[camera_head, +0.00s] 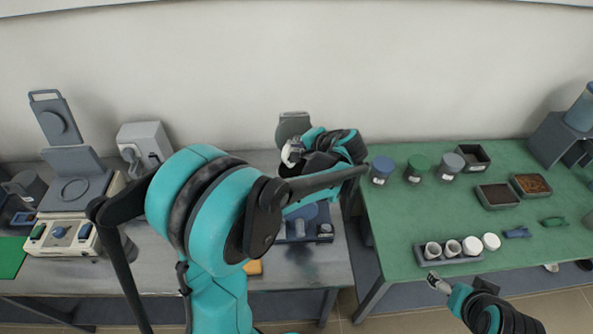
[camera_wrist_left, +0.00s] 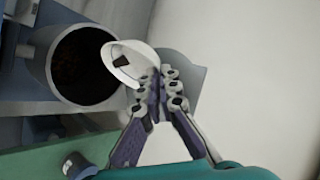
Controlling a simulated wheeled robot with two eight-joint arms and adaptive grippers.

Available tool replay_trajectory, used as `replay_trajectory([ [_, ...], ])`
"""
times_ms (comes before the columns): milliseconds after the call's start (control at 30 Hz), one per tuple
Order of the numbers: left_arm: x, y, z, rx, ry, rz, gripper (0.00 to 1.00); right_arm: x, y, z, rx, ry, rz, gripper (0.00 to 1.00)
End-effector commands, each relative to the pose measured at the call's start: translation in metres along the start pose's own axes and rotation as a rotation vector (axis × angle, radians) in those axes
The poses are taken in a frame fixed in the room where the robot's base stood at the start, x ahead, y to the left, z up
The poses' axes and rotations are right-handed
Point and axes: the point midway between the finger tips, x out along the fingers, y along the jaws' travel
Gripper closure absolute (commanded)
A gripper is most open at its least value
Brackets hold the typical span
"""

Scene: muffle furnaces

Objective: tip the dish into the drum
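My left gripper (camera_head: 296,150) is at the middle of the bench, and the arm hides much of what lies below it. In the left wrist view, its fingers (camera_wrist_left: 158,88) are closed on the rim of a small white dish (camera_wrist_left: 143,54). The dish looks tilted, with a dark piece (camera_wrist_left: 120,61) inside. The dish also shows in the head view (camera_head: 288,154). A grey drum (camera_wrist_left: 42,52) with a round open mouth and dark inside is beside the dish, which overlaps its rim in the picture. My right gripper (camera_head: 436,282) is low beside the green table; its fingers are too small to read.
A grey lid-like plate (camera_head: 293,124) stands up behind the left gripper. The green table (camera_head: 395,220) at right holds lidded jars (camera_head: 417,168), trays (camera_head: 497,196) and a rack (camera_head: 449,258) of white cups. An instrument (camera_head: 66,205) stands on the grey bench at left.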

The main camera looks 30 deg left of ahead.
Motion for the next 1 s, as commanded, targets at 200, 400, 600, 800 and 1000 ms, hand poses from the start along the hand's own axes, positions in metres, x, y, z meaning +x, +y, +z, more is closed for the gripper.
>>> replay_trajectory([
  [200, -0.001, 0.005, -0.001, 0.014, -0.002, -0.033, 1.00, 0.007, 0.000, 0.005, 0.000, 0.000, 0.000, 0.21],
  [400, -0.005, 0.007, -0.004, 0.031, -0.007, -0.083, 1.00, 0.013, 0.000, 0.009, 0.000, 0.000, 0.000, 0.21],
  [600, 0.000, 0.004, -0.020, 0.031, -0.008, -0.085, 1.00, 0.014, 0.000, 0.010, 0.000, 0.000, 0.000, 0.21],
  [800, -0.006, 0.005, -0.002, 0.031, -0.008, -0.084, 1.00, 0.013, 0.000, 0.009, 0.000, 0.000, 0.000, 0.21],
  [1000, -0.006, 0.005, -0.002, 0.030, -0.008, -0.084, 1.00, 0.013, 0.000, 0.009, 0.000, 0.000, 0.000, 0.21],
])
